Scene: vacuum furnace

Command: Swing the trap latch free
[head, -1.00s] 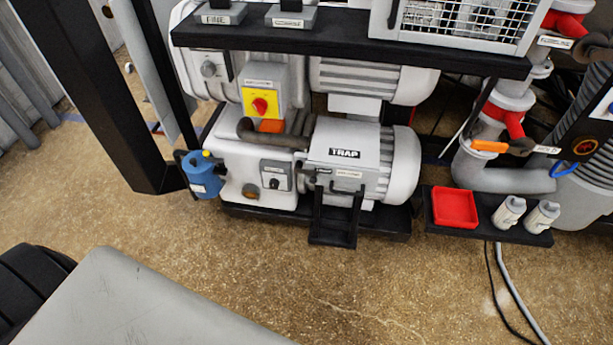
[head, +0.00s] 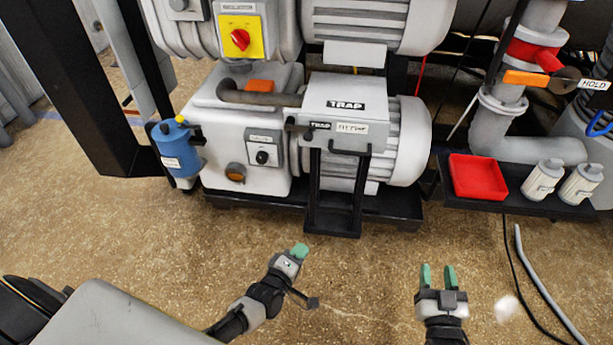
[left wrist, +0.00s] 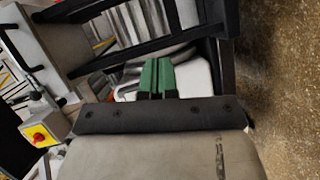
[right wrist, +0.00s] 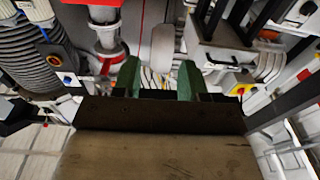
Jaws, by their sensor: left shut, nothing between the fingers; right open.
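The grey trap box (head: 345,98), marked TRAP, sits on the front of the lower pump. A small dark latch piece (head: 308,134) with a TRAP tag is at the box's left front edge, against the box. A black handle (head: 350,150) is on the box front beside it. My left gripper (head: 300,250) is shut and empty, below and in front of the box, apart from it. Its green fingers (left wrist: 157,78) are together in the left wrist view. My right gripper (head: 438,274) is open and empty, lower right of the box. Its fingers (right wrist: 158,80) stand apart in the right wrist view.
A black bracket (head: 335,205) stands below the box. A blue canister (head: 177,155) is at the pump's left. A shelf at right holds a red tray (head: 478,177) and two white bottles (head: 543,180). Cables lie on the floor at right; the floor in front is otherwise open.

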